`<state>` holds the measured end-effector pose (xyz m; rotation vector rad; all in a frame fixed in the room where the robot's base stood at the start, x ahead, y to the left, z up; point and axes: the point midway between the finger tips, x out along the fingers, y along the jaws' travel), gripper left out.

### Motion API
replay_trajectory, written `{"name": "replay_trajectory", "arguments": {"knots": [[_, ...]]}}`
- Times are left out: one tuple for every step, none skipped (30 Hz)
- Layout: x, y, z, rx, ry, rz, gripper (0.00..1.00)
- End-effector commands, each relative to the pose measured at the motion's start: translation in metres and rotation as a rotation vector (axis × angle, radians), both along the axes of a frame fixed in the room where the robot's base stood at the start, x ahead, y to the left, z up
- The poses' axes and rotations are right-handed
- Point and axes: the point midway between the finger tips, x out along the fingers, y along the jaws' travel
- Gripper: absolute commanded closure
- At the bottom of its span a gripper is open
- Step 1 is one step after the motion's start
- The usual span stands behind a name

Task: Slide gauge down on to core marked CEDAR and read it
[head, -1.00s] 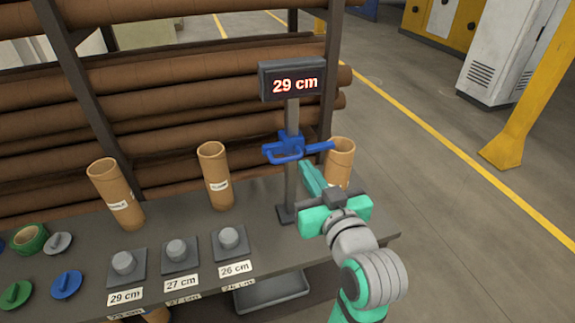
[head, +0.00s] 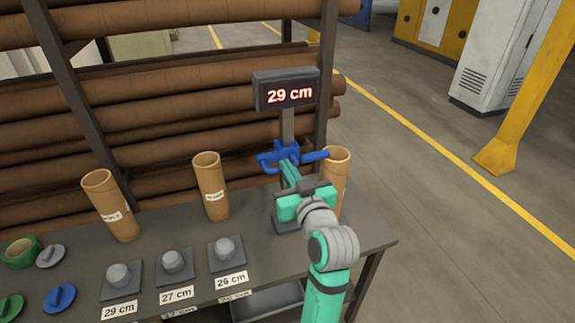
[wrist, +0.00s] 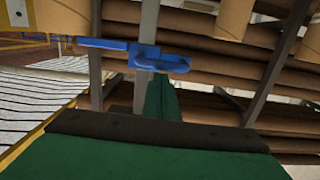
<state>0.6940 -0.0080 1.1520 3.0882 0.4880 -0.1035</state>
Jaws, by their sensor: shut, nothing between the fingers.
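The blue gauge slide (head: 292,155) sits on a grey post, and its arm reaches right to the top of the right core (head: 334,180). I cannot tell whether it touches the rim. The display (head: 285,91) reads 29 cm. My gripper (head: 287,168) is shut and empty, its fingertips at the slide's handle. The wrist view shows the blue slide (wrist: 160,62) just beyond the green fingers (wrist: 160,95). The left core (head: 112,207) and middle core (head: 210,188) stand upright with labels too small to read. The right core's label is hidden, so I cannot see which is CEDAR.
Grey knobbed blocks stand behind tags for 29 cm (head: 119,310), 27 cm (head: 176,296) and 26 cm (head: 231,281). A green ring (head: 20,252) and coloured lidded discs lie at the left. Racked brown rolls (head: 180,110) stand behind the bench. Floor to the right is open.

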Motion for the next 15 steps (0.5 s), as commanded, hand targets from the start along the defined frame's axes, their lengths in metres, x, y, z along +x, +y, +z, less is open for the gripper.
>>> {"name": "replay_trajectory", "arguments": {"knots": [[0.0, 0.0, -0.001, 0.0, 0.0, 0.0, 1.0], [0.0, 0.0, -0.001, 0.0, 0.0, 0.0, 1.0], [0.0, 0.0, 0.0, 0.0, 0.0, 0.0, 1.0], [0.0, 0.0, 0.0, 0.0, 0.0, 0.0, 1.0], [0.0, 0.0, 0.0, 0.0, -0.001, 0.0, 1.0], [0.0, 0.0, 0.0, 0.0, -0.001, 0.0, 1.0], [0.0, 0.0, 0.0, 0.0, -0.001, 0.0, 1.0], [0.0, 0.0, 0.0, 0.0, -0.001, 0.0, 1.0], [0.0, 0.0, -0.001, 0.0, 0.0, 0.0, 1.0], [0.0, 0.0, -0.002, 0.0, 0.0, 0.0, 1.0], [0.0, 0.0, -0.005, 0.0, 0.001, 0.0, 1.0], [0.001, 0.0, -0.008, 0.0, 0.001, 0.0, 1.0], [0.001, 0.0, -0.01, 0.0, 0.001, 0.0, 1.0], [0.001, 0.0, -0.011, -0.001, 0.002, 0.0, 1.0], [0.001, 0.0, -0.012, -0.001, 0.002, 0.0, 1.0]]}}
